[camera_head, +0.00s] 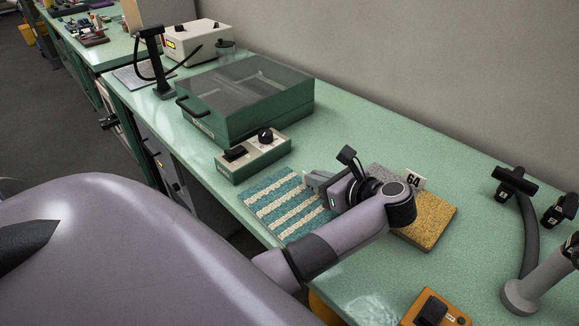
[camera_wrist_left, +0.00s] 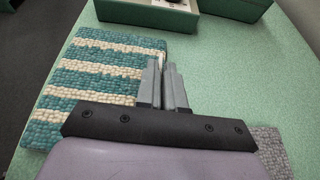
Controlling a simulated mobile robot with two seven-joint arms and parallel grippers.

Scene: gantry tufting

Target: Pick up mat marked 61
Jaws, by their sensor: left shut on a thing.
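A mat with teal and cream stripes (camera_head: 272,206) lies on the green bench near its front edge. No number shows on it, and I see no 61 in either view. My left gripper (camera_head: 312,181) is at the right edge of this mat, shut on it. In the left wrist view the fingers (camera_wrist_left: 165,72) are close together at the edge of the striped mat (camera_wrist_left: 95,65); the wrist hides part of the mat. A grey and tan mat (camera_head: 428,225) with a white tag reading 64 (camera_head: 414,182) lies to the right, partly behind my arm.
A control box with a black knob (camera_head: 254,156) stands just behind the striped mat. A green case with a clear lid (camera_head: 250,98) is farther back. An orange box (camera_head: 436,310) and a grey post with black fittings (camera_head: 530,250) stand to the right.

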